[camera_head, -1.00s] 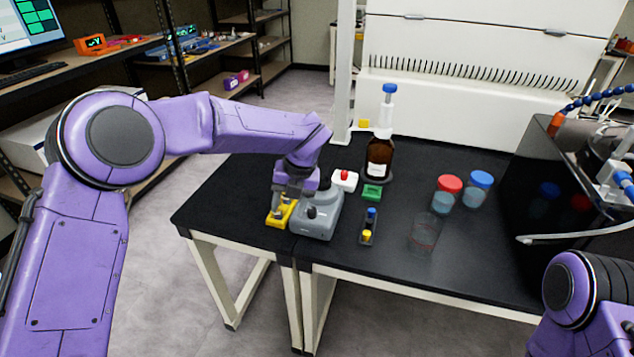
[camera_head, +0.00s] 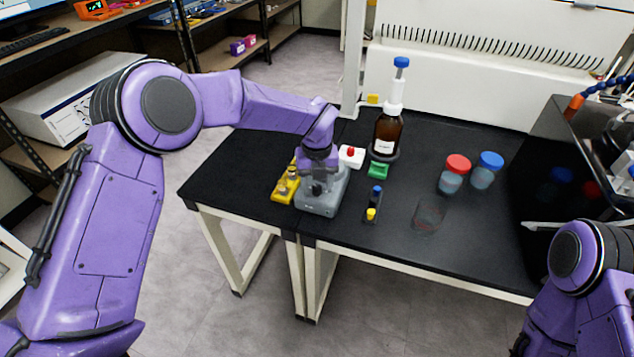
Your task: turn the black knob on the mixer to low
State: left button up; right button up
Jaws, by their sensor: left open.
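The grey mixer (camera_head: 323,202) stands on the black table, near its front edge and left of the middle. Its black knob (camera_head: 318,187) shows as a small dark shape on the mixer's top, largely hidden by my left gripper. My left gripper (camera_head: 317,178) points down over the mixer, with its fingers open around or just above the knob; I cannot tell whether they touch it.
A yellow rack (camera_head: 287,184) stands close left of the mixer. A white box with a red button (camera_head: 351,157), a green block (camera_head: 378,170), a brown bottle (camera_head: 387,132) and a small dark holder (camera_head: 373,204) are to the right. A clear beaker (camera_head: 429,217) and two lidded jars stand further right.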

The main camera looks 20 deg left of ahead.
pick_arm(q)
grip_shut()
jog(key=shift+m, duration=0.4)
jog(key=m+p, duration=0.1)
jog(key=m, duration=0.2)
jog(key=shift+r+m, duration=0.1)
jog(key=shift+m, duration=0.3)
jog(key=m+p, duration=0.1)
jog(key=m, duration=0.2)
jog(key=shift+m, duration=0.3)
jog(key=shift+w+m+p, duration=0.1)
jog(key=shift+m+p, duration=0.6)
jog(key=shift+m, duration=1.2)
grip_release()
